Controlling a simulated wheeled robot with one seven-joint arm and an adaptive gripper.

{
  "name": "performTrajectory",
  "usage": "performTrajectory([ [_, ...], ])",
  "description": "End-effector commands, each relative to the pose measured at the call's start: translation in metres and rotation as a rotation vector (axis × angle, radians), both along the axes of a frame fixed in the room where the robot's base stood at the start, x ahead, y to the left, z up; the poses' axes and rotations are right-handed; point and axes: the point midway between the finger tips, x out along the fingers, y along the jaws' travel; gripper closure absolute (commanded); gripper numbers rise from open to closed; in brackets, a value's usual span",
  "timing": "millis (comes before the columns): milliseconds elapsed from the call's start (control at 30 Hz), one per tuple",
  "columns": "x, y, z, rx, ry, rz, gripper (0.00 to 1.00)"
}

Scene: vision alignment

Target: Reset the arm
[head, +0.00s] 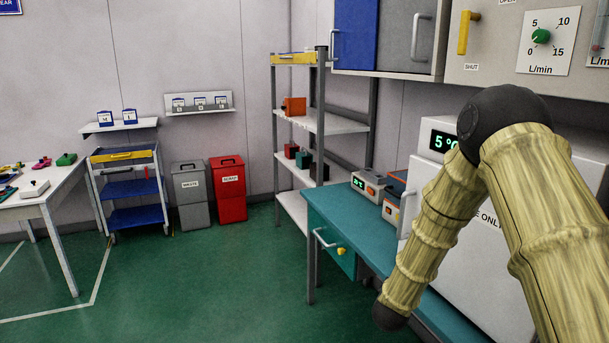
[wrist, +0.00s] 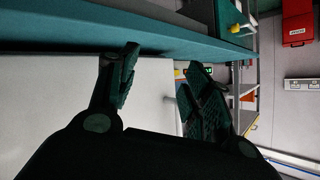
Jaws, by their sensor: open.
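My arm shows in the head view at the right, in a pale yellow ribbed cover with dark joints. It bends down in front of the white cabinet (head: 530,270) and the teal bench (head: 350,210). My gripper is not visible in the head view. In the wrist view my gripper (wrist: 165,72) is open, its two dark fingers apart with nothing between them. A plain white surface (wrist: 60,100) lies behind the left finger, and the teal bench (wrist: 100,30) runs across the top. I cannot tell the gap to either.
Small instruments (head: 368,184) stand on the bench. A wall panel with a dial (head: 541,37) hangs above the arm. A shelf rack (head: 310,122), red bin (head: 228,190), grey bin (head: 190,200), blue cart (head: 132,187) and white table (head: 50,192) stand farther off. The green floor (head: 190,285) is open.

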Motion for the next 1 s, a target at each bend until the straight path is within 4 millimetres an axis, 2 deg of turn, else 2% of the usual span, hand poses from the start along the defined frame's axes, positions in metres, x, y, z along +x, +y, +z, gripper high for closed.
performTrajectory([
  [33, -0.019, 0.003, -0.025, -0.009, 0.055, 0.028, 0.51],
  [200, -0.085, 0.014, -0.098, -0.030, 0.228, 0.134, 0.51],
  [367, -0.156, 0.022, -0.156, -0.041, 0.395, 0.234, 0.51],
  [500, -0.225, 0.030, -0.198, -0.041, 0.541, 0.322, 0.51],
  [667, -0.310, 0.036, -0.234, -0.031, 0.709, 0.424, 0.51],
  [800, -0.387, 0.042, -0.256, -0.013, 0.856, 0.515, 0.51],
  [900, -0.440, 0.045, -0.263, 0.003, 0.953, 0.577, 0.51],
  [1000, -0.482, 0.047, -0.266, 0.020, 1.031, 0.625, 0.51],
])
